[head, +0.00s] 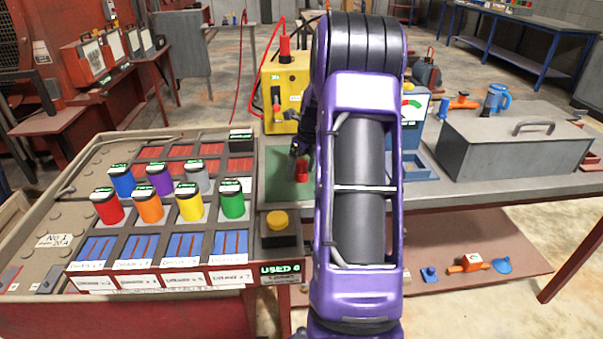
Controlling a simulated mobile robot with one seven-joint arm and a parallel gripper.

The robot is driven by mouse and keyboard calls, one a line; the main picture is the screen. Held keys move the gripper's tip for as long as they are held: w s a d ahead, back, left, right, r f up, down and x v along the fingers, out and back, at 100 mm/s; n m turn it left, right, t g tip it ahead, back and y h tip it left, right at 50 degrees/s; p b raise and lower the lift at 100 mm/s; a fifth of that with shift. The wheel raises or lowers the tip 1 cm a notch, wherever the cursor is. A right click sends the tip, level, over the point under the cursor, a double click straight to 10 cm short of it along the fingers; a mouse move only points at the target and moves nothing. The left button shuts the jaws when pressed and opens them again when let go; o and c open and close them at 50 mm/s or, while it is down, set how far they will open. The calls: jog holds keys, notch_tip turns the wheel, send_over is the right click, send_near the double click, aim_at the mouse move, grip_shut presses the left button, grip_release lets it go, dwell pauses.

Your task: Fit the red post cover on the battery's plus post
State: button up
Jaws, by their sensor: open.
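A small red piece (302,170), which looks like the red post cover, stands on a green mat (275,163) left of my arm. My gripper (297,158) is open, its dark fingers just above and beside the red piece. My purple arm hides part of this spot, and I cannot tell whether the fingers touch the piece. Behind the mat stands a yellow box (284,88) with a red plug-like part and a red cable on top. I cannot make out the battery or its plus post for sure.
A tray table (85,262) at left holds several coloured, labelled cylinders. A yellow button (277,220) sits at its right corner. Right of my arm are a blue gauge unit (413,112) and a grey lidded box (515,140). A lower shelf (450,245) holds small parts.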

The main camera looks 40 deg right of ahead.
grip_shut()
dwell(0.3)
jog(key=shift+r, duration=0.2)
